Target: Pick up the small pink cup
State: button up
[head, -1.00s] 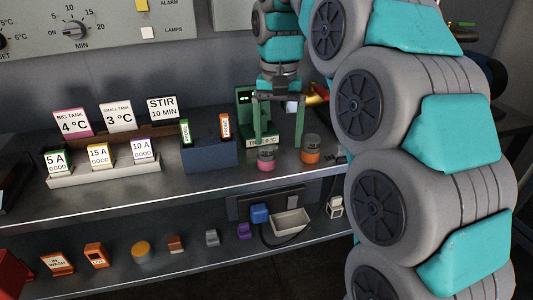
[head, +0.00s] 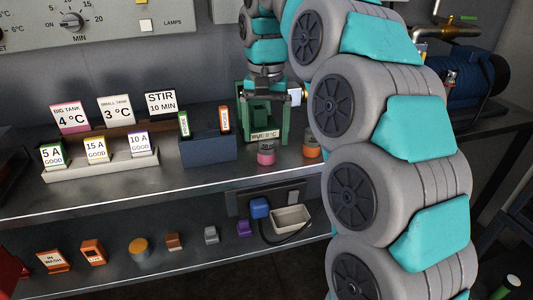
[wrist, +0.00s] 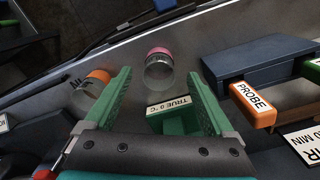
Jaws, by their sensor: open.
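The small pink cup (head: 266,157) stands upright near the front edge of the upper shelf, with a greyish upper part and a pink band low down. It also shows in the wrist view (wrist: 158,70), in line with the gap between the fingertips. My gripper (head: 265,140) points down over the shelf with its green fingers apart and empty. In the head view the fingers straddle the cup's line, their tips near its top. In the wrist view the gripper (wrist: 160,72) shows the cup past the fingers; I cannot tell the exact height gap.
An orange cup (head: 311,150) stands just right of the pink one. A green device with a "TRUE 0 °C" label (wrist: 168,103) is behind. A blue probe holder (head: 208,153) stands to the left. The shelf front before the cup is clear.

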aim_at(267, 144)
jog(key=shift+s+f, duration=0.15)
jog(key=shift+f, duration=1.45)
jog(key=c, duration=1.4)
